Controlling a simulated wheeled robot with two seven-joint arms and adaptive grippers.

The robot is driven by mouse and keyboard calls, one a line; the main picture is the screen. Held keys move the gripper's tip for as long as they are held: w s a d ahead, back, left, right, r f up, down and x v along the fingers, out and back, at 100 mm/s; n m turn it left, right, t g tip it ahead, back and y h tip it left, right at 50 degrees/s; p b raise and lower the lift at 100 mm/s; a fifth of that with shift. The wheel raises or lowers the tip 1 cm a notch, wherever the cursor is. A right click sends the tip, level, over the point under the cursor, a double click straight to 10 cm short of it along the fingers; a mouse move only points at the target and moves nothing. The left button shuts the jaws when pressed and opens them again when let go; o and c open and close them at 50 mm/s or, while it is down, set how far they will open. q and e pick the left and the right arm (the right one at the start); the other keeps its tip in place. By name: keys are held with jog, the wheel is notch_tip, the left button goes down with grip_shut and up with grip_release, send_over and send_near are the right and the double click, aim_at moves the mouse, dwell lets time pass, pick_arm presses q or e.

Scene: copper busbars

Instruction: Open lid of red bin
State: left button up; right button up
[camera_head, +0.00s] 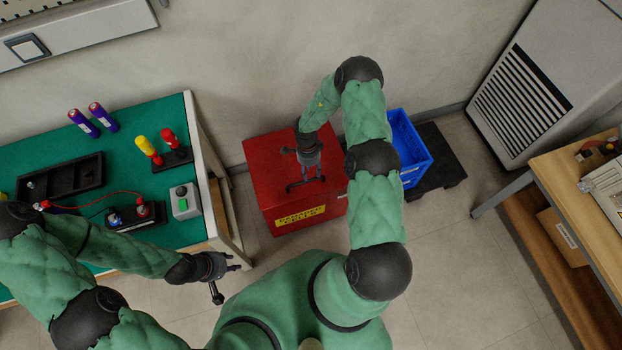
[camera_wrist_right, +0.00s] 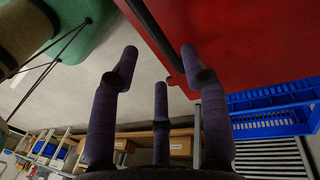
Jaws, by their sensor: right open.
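The red bin (camera_head: 270,170) stands on the floor against the wall, with a yellow label (camera_head: 300,216) on its front. Its red lid looks shut in the head view, partly hidden by my right arm. My right gripper (camera_head: 306,184) is over the lid, open. In the right wrist view, my gripper (camera_wrist_right: 158,55) has its fingers spread, with a dark bar (camera_wrist_right: 150,30) between them along the edge of the red surface (camera_wrist_right: 230,40). I cannot tell whether any finger touches the bar. My left gripper (camera_head: 228,282) is open and empty beside the green-topped table.
The green-topped table (camera_head: 110,165) with several tools is close on the left. A wooden table (camera_head: 570,180) is at the right. Floor in front of the bin is clear.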

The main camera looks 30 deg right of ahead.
aim_at(311, 180)
jog(key=shift+s+a+f+b, duration=0.1)
jog(key=shift+s+f+b, duration=0.15)
jog(key=shift+f, duration=0.75)
jog(key=shift+s+f+b, duration=0.15)
jog(key=shift+f+b, duration=0.2)
jog(key=shift+f, duration=0.6)
grip_shut()
